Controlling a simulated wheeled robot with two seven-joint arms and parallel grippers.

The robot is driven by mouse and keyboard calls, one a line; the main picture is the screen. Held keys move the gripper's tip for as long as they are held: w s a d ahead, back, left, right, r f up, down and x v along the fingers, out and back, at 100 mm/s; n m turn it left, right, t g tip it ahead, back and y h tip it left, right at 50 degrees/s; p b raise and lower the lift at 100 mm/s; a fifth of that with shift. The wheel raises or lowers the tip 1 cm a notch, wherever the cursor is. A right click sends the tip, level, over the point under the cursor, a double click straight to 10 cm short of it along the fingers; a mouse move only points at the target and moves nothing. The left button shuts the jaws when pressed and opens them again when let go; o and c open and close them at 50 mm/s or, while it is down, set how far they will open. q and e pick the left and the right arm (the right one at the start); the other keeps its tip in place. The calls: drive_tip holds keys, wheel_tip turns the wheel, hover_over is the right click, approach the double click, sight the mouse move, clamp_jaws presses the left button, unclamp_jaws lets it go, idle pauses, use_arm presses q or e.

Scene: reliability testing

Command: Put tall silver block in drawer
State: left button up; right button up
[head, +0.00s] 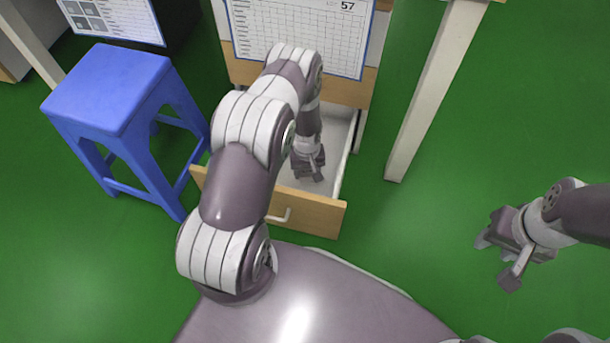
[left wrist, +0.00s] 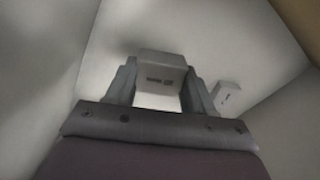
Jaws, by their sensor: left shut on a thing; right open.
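The drawer (head: 305,213) is pulled open, with a wooden front and a pale interior. My left gripper (head: 311,174) reaches down inside it. In the left wrist view, my left gripper (left wrist: 160,95) is shut on a light grey block (left wrist: 162,68) with small dark markings. The drawer's pale interior (left wrist: 215,35) surrounds the block there. I cannot tell if the block touches the drawer floor. In the head view the block is hidden by the gripper and arm. My right gripper (head: 498,262) is open and empty over the green floor at the right.
Another small pale block (left wrist: 226,96) lies in the drawer, to the right of the gripper. A blue stool (head: 108,88) stands left of the drawer. A pale table leg (head: 425,95) stands to its right. The green floor (head: 400,240) between drawer and right gripper is clear.

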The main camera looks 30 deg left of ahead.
sight(307, 183)
use_arm(q)
wheel_tip(307, 183, down, 5)
drive_tip(key=shift+r+b, duration=0.1)
drive_tip(key=shift+b, duration=1.05)
drive_tip(key=shift+r, duration=0.25)
drive_tip(key=shift+f, duration=0.1)
use_arm(e)
wheel_tip(307, 183, down, 3)
drive_tip(key=shift+r, duration=0.1)
use_arm(q)
drive_tip(key=o, duration=0.7)
drive_tip(key=shift+f, duration=0.1)
drive_tip(key=o, duration=0.4)
drive_tip(key=shift+o, duration=0.2)
